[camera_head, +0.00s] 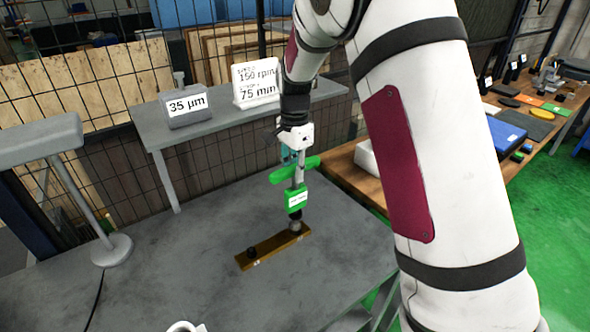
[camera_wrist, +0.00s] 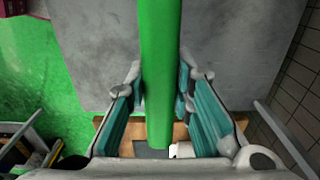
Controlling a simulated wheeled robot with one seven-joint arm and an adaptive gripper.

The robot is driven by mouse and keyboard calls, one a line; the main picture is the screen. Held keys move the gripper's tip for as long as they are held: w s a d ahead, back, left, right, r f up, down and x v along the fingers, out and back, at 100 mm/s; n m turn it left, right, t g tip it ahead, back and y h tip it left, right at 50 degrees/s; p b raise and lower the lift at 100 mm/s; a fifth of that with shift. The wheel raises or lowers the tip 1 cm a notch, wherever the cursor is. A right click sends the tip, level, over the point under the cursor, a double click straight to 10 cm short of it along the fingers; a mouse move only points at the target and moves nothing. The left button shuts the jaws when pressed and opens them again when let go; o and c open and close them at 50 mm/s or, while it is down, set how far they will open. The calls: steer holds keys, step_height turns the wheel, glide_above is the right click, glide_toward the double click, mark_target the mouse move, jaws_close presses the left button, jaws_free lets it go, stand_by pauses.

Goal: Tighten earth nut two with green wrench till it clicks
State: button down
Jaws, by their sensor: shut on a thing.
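The green wrench (camera_head: 296,198) stands upright with its crossbar handle on top and a white label on its body. Its black lower end meets the right end of the brass bar (camera_head: 270,248), over a nut spot that it hides. A dark nut (camera_head: 252,253) shows at the bar's left end. My gripper (camera_head: 291,155) is shut on the wrench handle from above. In the wrist view the green handle (camera_wrist: 160,75) runs between the teal finger pads of my gripper (camera_wrist: 160,105). I cannot read the nut labels.
The bar lies on a grey table (camera_head: 190,290) with free room around it. A lamp (camera_head: 110,245) stands at the left. A wooden bench (camera_head: 355,180) is at the right.

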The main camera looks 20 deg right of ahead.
steer(key=shift+s+f+m, duration=0.15)
steer(key=shift+f+m, duration=0.1)
steer(key=shift+m, duration=0.55)
steer(key=shift+n, duration=0.5)
steer(key=shift+w+r+p, duration=0.2)
steer(key=shift+r+p, duration=0.1)
steer(key=shift+r, duration=2.55)
